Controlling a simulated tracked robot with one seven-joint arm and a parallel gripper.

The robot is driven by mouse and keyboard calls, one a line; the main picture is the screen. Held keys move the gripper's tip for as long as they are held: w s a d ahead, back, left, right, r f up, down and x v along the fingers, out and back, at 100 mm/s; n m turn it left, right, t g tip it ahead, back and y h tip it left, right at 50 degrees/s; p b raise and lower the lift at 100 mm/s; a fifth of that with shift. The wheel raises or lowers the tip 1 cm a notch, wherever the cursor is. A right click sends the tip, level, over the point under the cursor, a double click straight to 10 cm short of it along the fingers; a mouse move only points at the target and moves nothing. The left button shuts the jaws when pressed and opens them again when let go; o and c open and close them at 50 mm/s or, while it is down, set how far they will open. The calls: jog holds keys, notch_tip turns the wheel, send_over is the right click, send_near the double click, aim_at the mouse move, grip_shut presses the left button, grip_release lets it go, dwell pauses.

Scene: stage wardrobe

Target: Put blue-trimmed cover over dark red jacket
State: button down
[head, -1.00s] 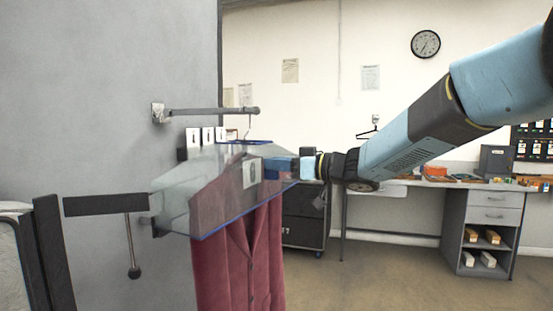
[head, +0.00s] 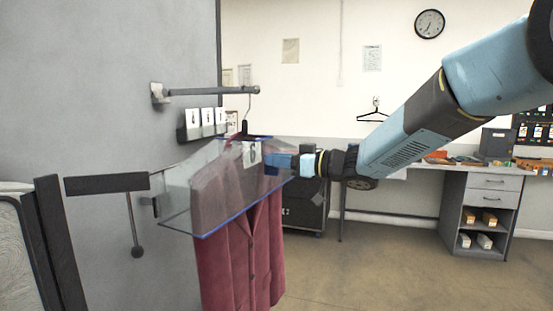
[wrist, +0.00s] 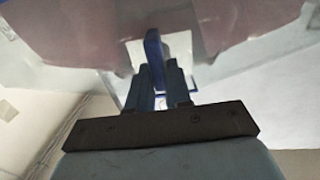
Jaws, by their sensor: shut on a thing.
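The dark red jacket (head: 238,262) hangs on a hanger from the wall rail, its lower front bare. The clear blue-trimmed cover (head: 185,208) is around its shoulders and upper part, with the blue lower edge tilted across the chest. The jacket's shoulders show through the clear sheet. My gripper (head: 285,161) is at the cover's right side, shut on it. In the wrist view my gripper (wrist: 158,80) has its fingers together on a blue piece of the cover, with the red jacket blurred behind the clear sheet.
The rail (head: 212,91) sticks out from the grey wall panel above the jacket. A small rack of white tags (head: 205,120) is behind the hanger. A dark bar with a hanging rod (head: 106,183) stands left of the cover. A desk (head: 480,205) is at the right.

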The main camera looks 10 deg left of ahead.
jog(key=c, duration=1)
grip_release()
jog(key=shift+o, duration=0.2)
